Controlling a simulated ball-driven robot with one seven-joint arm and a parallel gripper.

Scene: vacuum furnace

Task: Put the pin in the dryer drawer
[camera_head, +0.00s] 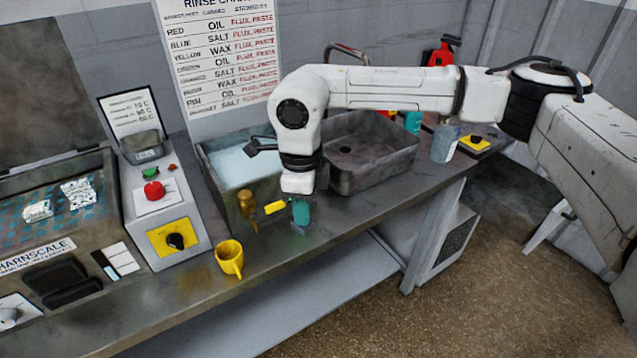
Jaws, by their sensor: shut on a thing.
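My gripper (299,215) points down in front of the rinse sinks, above the bench's front edge. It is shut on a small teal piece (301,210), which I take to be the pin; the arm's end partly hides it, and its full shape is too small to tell. No drawer is clearly identifiable as the dryer drawer. A grey cabinet with a dark vent grille (458,237) stands under the right end of the bench; whether it is the dryer cannot be told.
Behind are a water-filled sink (232,167) and an empty sink (373,152). A control box (157,203) stands left.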

